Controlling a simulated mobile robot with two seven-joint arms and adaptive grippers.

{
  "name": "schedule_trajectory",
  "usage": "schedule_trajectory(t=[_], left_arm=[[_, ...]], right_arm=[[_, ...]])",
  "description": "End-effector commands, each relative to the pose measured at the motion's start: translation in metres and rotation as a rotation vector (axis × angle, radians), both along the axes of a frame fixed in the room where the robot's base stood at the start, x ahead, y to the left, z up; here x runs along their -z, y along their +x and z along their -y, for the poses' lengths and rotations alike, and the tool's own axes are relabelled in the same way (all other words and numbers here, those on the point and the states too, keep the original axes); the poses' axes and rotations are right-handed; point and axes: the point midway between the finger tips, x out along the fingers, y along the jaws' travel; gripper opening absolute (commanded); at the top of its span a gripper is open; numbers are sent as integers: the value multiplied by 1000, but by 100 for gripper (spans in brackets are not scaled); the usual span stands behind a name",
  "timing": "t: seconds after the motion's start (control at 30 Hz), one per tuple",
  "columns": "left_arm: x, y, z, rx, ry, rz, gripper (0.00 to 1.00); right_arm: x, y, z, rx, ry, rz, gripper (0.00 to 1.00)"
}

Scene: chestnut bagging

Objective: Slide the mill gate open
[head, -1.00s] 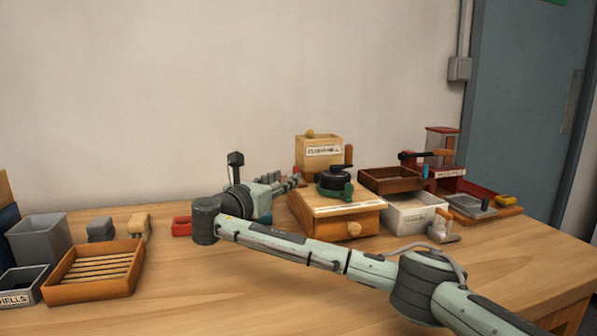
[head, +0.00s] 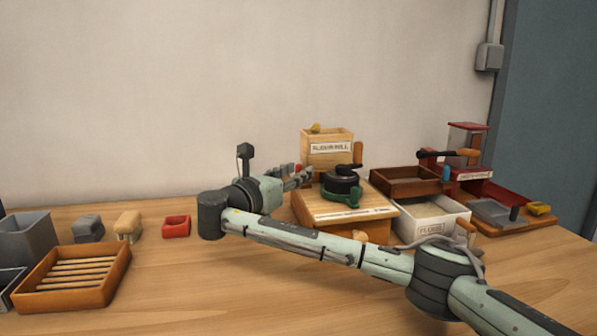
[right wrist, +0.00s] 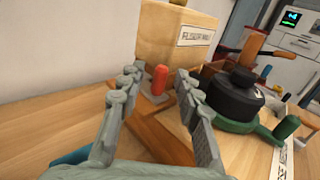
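The mill has a pale wooden hopper box (head: 328,151) with a label ending in "MILL", a wooden base (head: 318,206) and a dark round grinder (head: 341,183) with a green clamp. A small red knob (right wrist: 160,78) stands low at the hopper's side in the right wrist view. I take it as the gate's handle; the gate itself is not clearly seen. My right gripper (right wrist: 158,76) is open, its two fingers on either side of the red knob with gaps showing. In the head view my right gripper (head: 301,173) reaches the mill's left side. My left gripper is not in view.
A slatted wooden tray (head: 30,286), grey bin (head: 25,238), brush (head: 128,225) and small red tray (head: 176,226) are at left. A brown tray (head: 405,184), white bin (head: 432,222) and red press (head: 468,145) stand right of the mill.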

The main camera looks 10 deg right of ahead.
Motion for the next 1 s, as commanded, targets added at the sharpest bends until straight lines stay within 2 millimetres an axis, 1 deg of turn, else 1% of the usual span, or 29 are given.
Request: schedule_trajectory(t=[0.23,0.27,0.5,0.53,0.87,1.0], left_arm=[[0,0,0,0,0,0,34],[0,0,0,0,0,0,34],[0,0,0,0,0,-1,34],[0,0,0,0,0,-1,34],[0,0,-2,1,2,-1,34],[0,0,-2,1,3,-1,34]], right_arm=[[0,0,0,0,0,0,34],[0,0,0,0,0,0,31],[0,0,0,1,0,0,2],[0,0,0,1,0,0,0],[0,0,0,1,0,0,0],[0,6,-3,2,1,1,0]])
